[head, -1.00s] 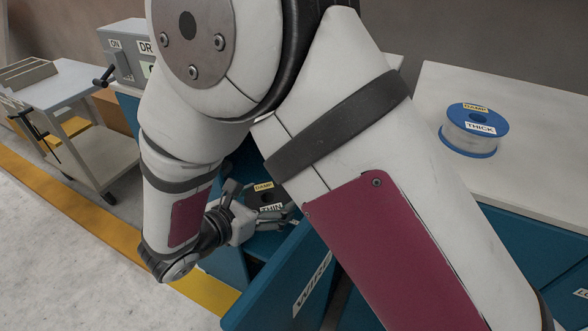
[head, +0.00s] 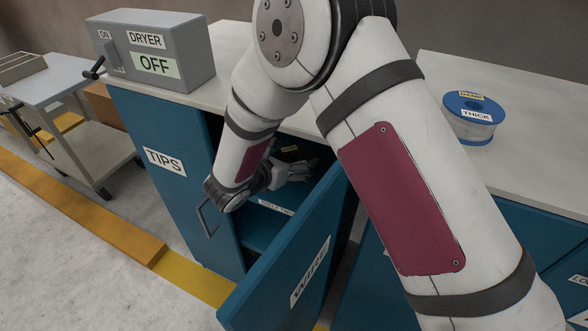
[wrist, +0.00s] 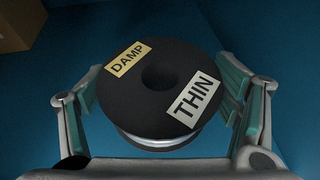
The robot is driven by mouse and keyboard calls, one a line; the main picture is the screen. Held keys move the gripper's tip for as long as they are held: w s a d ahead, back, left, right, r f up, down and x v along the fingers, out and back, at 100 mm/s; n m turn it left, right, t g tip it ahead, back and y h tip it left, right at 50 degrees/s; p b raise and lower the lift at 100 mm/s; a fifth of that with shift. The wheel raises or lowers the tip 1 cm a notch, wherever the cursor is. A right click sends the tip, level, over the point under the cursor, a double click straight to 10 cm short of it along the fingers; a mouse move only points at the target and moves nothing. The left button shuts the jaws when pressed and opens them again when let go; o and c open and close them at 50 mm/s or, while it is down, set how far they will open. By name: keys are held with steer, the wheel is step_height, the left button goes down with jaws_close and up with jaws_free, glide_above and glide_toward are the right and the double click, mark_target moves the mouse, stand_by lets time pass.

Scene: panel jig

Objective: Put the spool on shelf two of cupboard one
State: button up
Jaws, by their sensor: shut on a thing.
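A black spool (wrist: 160,85) with DAMP and THIN labels sits between the fingers of my gripper (wrist: 162,108) in the wrist view. The fingers are shut on its sides. In the head view my gripper (head: 290,173) reaches into the open blue cupboard, above a shelf with a front label (head: 277,207) that seems to read SHELF TWO. The spool there (head: 289,149) is dark and mostly hidden. The cupboard's open door (head: 295,255) is labelled WIRE. I cannot tell whether the spool touches the shelf.
A closed TIPS door (head: 165,190) is left of the opening. The grey dryer (head: 160,50), marked OFF, stands on the worktop. A blue-rimmed spool (head: 470,115) labelled DAMP and THICK stands on the right worktop. A brown box (wrist: 20,25) shows in the wrist view.

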step_height(320, 180, down, 3)
steer(key=shift+f, duration=0.1)
steer(key=shift+w+f, duration=0.2)
steer(key=shift+f, duration=0.05)
steer(key=shift+f, duration=0.1)
steer(key=o, duration=1.7)
steer(key=shift+f+b, duration=0.1)
steer(key=shift+b, duration=0.2)
steer(key=shift+s+r, duration=0.15)
steer(key=shift+r, duration=0.15)
steer(key=p+v, duration=0.1)
steer(key=v, duration=1)
steer(key=shift+s+a, duration=0.15)
steer(key=shift+s, duration=0.15)
